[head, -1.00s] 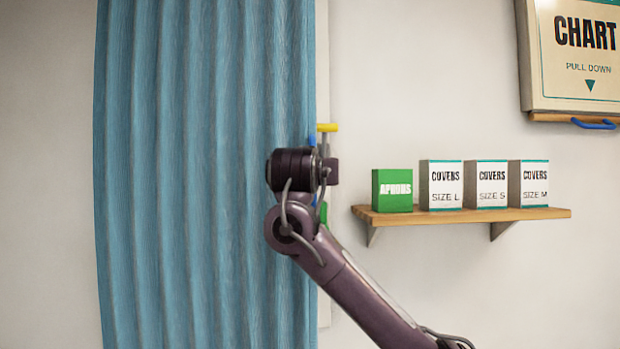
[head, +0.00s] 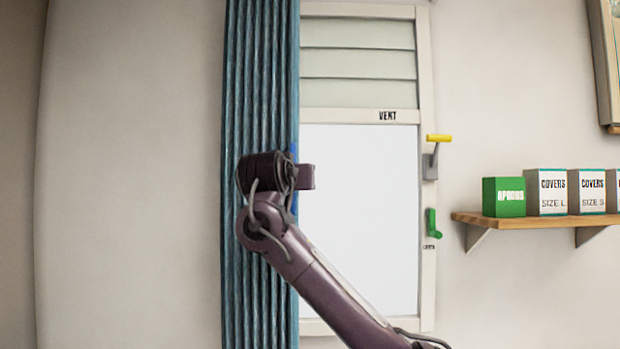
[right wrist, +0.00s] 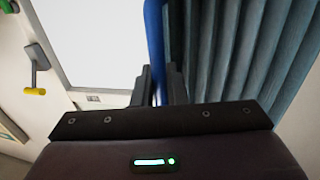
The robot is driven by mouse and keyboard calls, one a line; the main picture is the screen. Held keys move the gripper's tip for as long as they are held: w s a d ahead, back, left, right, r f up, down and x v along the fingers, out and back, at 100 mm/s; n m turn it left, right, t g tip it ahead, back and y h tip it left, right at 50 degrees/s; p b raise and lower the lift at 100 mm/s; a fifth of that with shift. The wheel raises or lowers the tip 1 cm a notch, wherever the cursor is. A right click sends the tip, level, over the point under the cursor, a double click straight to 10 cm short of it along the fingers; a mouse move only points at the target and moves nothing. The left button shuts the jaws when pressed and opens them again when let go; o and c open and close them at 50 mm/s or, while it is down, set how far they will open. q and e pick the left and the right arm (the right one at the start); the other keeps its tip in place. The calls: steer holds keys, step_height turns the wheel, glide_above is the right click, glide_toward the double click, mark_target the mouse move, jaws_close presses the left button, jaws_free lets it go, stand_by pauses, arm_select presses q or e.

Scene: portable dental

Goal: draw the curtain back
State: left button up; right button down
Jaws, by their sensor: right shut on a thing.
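The blue-green curtain (head: 240,120) hangs gathered in tight folds left of a window (head: 360,220). A blue bar (head: 293,200) runs along its right edge. In the right wrist view the blue bar (right wrist: 153,40) stands between the fingers of my right gripper (right wrist: 160,85), which is shut on it. The curtain folds (right wrist: 230,50) are to the right there. In the head view my right wrist hides the fingers and part of the curtain edge. My left gripper is not in view.
The window frame carries a vent with slats (head: 358,62), a yellow-handled lever (head: 438,139) and a green handle (head: 432,223). A wooden shelf (head: 540,217) with a green box (head: 503,197) and white boxes (head: 547,192) is at right. Bare wall (head: 130,180) lies left of the curtain.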

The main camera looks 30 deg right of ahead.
steer(key=shift+w+a, duration=0.35)
steer(key=shift+a, duration=0.2)
steer(key=shift+w+a, duration=0.3)
steer(key=shift+a, duration=0.2)
steer(key=c, duration=1.5)
jaws_free()
steer(key=shift+d, duration=0.1)
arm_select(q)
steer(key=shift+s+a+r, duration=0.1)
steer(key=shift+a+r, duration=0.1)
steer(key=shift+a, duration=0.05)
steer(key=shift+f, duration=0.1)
